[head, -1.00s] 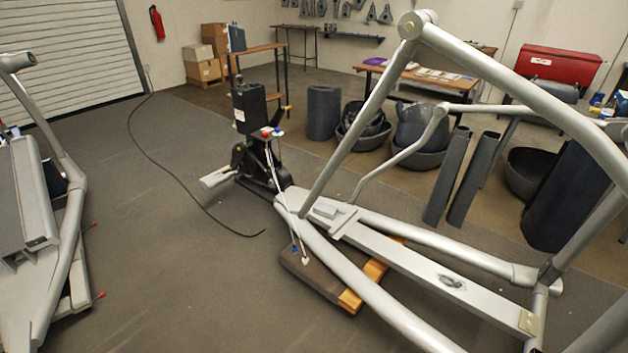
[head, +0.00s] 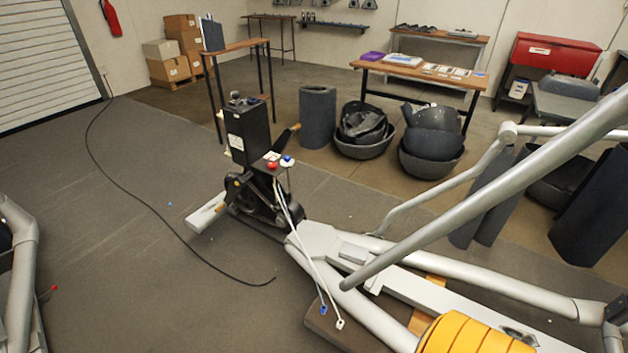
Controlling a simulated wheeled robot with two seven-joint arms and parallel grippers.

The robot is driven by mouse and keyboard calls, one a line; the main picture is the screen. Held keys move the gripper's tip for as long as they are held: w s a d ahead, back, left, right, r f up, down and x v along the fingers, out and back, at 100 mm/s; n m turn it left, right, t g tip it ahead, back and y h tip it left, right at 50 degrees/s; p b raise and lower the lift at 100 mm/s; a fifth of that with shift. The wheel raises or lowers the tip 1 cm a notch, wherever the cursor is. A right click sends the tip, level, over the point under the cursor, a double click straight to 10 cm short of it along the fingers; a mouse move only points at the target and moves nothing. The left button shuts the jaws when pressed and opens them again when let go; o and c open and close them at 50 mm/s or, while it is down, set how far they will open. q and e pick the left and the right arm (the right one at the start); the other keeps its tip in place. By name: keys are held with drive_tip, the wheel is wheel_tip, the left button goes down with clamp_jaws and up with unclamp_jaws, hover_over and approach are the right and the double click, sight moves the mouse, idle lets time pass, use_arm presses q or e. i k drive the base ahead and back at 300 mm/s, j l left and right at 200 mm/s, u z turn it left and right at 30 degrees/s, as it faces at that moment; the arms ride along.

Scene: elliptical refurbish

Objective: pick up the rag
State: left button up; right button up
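I cannot make out a rag for certain in the head view. A yellow, rounded, ribbed thing (head: 470,335) is cut off by the bottom edge at the right, in front of the elliptical frame; I cannot tell what it is. The grey elliptical trainer (head: 420,293) stretches across the lower right, with its black drive unit (head: 250,140) standing open at the far end. Neither of my grippers is in view.
A wooden table (head: 390,68) with papers and a purple item stands at the back, with dark bins (head: 430,150) before it. A black cable (head: 150,210) lies on the floor. Another machine's frame (head: 20,270) is at left. The floor between is mostly clear.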

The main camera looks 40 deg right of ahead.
sight(348, 253)
drive_tip(key=i+j+z, duration=0.1)
drive_tip(key=i+z, duration=0.15)
drive_tip(key=i, duration=0.15)
drive_tip(key=i+j+z, duration=0.5)
drive_tip(key=i, duration=0.25)
drive_tip(key=l, duration=0.1)
